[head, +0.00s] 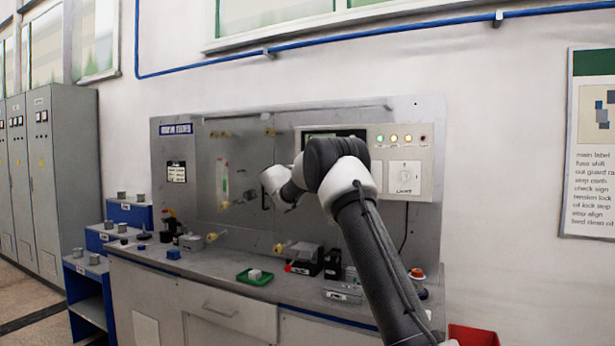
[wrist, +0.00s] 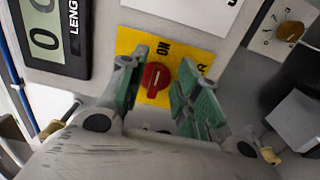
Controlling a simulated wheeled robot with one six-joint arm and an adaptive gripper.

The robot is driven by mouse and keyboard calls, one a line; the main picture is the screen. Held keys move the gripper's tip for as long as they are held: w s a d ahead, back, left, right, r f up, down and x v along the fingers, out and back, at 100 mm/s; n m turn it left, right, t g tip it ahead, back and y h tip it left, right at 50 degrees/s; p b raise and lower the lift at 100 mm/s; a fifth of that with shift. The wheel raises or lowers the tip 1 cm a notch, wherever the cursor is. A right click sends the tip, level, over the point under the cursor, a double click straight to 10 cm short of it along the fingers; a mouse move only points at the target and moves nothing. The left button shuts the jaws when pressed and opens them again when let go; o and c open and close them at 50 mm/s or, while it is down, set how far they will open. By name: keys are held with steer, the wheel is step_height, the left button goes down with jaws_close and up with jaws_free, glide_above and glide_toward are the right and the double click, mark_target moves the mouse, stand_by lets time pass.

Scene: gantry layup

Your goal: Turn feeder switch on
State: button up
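In the wrist view, a red rotary switch (wrist: 155,80) sits on a yellow plate (wrist: 133,40). Its ridge points toward the bottom of the picture. My gripper (wrist: 161,70) is open, with one green-padded finger on each side of the switch. I see a gap between each finger and the knob; depth is hard to judge. In the head view, my arm hides the switch, and I cannot make out the fingers clearly.
A digital display (wrist: 57,35) and a yellow-brown dial (wrist: 290,31) flank the switch plate. In the head view, a panel with indicator lights (head: 394,139) and a white light switch (head: 404,178) stands right of my arm. A green tray (head: 256,281) and small fixtures occupy the bench.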

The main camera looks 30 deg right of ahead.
steer(key=v, duration=1.1)
steer(key=shift+s+a, duration=0.2)
